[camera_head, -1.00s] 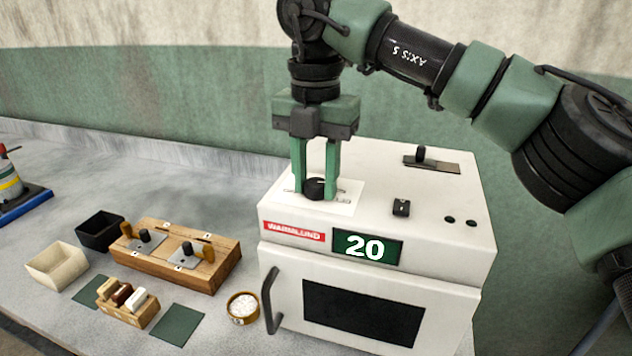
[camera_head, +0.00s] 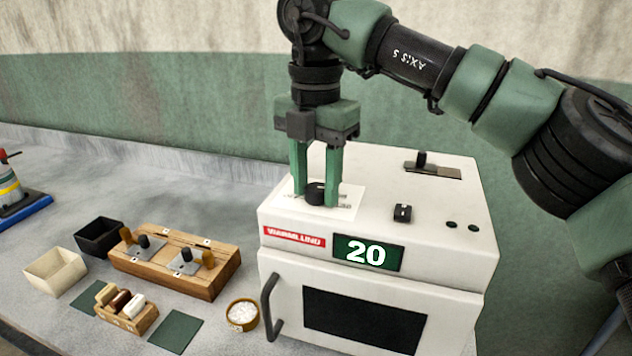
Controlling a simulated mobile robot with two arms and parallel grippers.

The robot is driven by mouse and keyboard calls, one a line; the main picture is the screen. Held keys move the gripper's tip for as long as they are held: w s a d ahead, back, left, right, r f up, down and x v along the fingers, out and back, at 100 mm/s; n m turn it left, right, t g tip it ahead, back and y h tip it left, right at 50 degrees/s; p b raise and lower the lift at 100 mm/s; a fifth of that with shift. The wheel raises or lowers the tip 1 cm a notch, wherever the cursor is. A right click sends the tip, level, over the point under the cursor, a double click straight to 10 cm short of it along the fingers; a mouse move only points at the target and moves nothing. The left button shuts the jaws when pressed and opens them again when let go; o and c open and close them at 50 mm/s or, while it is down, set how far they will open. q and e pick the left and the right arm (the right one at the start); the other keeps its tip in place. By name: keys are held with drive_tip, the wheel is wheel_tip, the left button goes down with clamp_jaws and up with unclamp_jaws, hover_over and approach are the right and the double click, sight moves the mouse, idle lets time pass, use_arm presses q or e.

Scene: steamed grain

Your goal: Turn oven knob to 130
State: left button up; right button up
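The white oven (camera_head: 470,262) stands right of centre, and its green display (camera_head: 367,253) reads 20. The black oven knob (camera_head: 316,195) sits on a white printed dial patch (camera_head: 348,202) on the oven's top, at its left. My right gripper (camera_head: 316,190) points straight down with one green finger on each side of the knob. The knob fills the gap between the fingertips. The fingers and their shadow hide parts of the knob and the dial marks. My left gripper is not in view.
Another black knob (camera_head: 402,212) and a slider (camera_head: 422,160) are on the oven top. To the left are a wooden block with metal plates (camera_head: 205,288), a small bowl of white grain (camera_head: 242,314), a black box (camera_head: 98,237) and a cream box (camera_head: 55,272).

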sight(315, 187)
drive_tip(key=shift+o, duration=0.5)
wheel_tip(315, 187, up, 8)
drive_tip(key=shift+a+f+p, duration=0.1)
drive_tip(key=shift+f+p, duration=0.1)
drive_tip(key=shift+p, duration=0.15)
drive_tip(key=shift+r, duration=0.1)
